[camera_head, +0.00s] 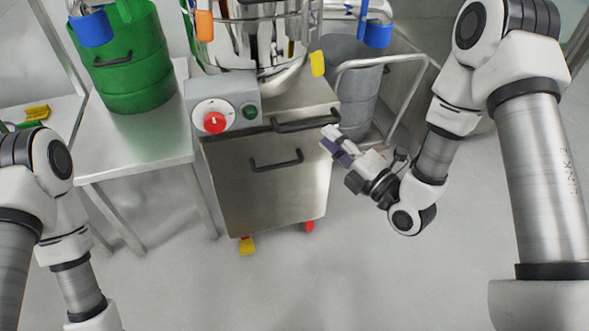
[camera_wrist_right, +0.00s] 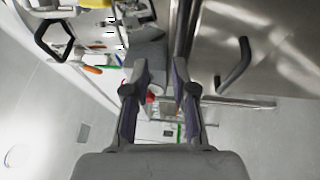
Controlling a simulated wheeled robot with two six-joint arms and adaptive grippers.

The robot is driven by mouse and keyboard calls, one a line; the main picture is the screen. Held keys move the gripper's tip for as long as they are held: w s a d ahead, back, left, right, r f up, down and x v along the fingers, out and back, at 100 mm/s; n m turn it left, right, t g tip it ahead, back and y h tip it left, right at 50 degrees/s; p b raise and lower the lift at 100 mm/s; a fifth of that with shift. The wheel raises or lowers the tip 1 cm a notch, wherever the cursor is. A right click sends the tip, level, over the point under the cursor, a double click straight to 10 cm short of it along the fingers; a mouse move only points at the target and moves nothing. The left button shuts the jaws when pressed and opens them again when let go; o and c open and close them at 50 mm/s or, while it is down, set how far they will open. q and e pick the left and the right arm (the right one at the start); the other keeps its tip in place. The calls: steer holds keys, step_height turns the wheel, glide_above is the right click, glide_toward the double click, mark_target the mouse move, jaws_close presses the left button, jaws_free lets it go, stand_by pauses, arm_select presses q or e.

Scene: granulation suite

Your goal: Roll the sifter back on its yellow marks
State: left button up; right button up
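The sifter is a steel cabinet (camera_head: 268,190) on wheels with a polished round vessel (camera_head: 262,50) on top. A dark push bar (camera_head: 305,121) runs along its upper front edge, with a second dark handle (camera_head: 276,162) below. My right gripper (camera_head: 335,145) is by the bar's right end; in the right wrist view (camera_wrist_right: 160,95) its fingers are apart, with nothing clearly gripped. The bar (camera_wrist_right: 186,40) shows there near the right finger; contact is unclear. A yellow piece (camera_head: 247,245) shows at the cabinet's lower left; I cannot tell whether it is a floor mark. My left gripper is out of view.
A steel table (camera_head: 130,150) with a green drum (camera_head: 135,65) stands close on the left. A grey bin (camera_head: 355,85) and a pale tubular rail (camera_head: 410,95) stand on the right. The grey floor in front of the cabinet is clear.

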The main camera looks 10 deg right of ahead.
mark_target(310, 124)
steer(key=shift+t, duration=0.4)
steer(key=w+b, duration=0.1)
steer(key=w, duration=0.1)
steer(key=w+a+f+b, duration=0.1)
steer(key=w+b, duration=0.1)
steer(key=w, duration=0.1)
steer(key=w+a+b, duration=0.1)
steer(key=w+b, duration=0.1)
steer(key=shift+w+a+f, duration=0.2)
steer(key=shift+w+f, duration=0.2)
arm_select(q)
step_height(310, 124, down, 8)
arm_select(e)
jaws_close()
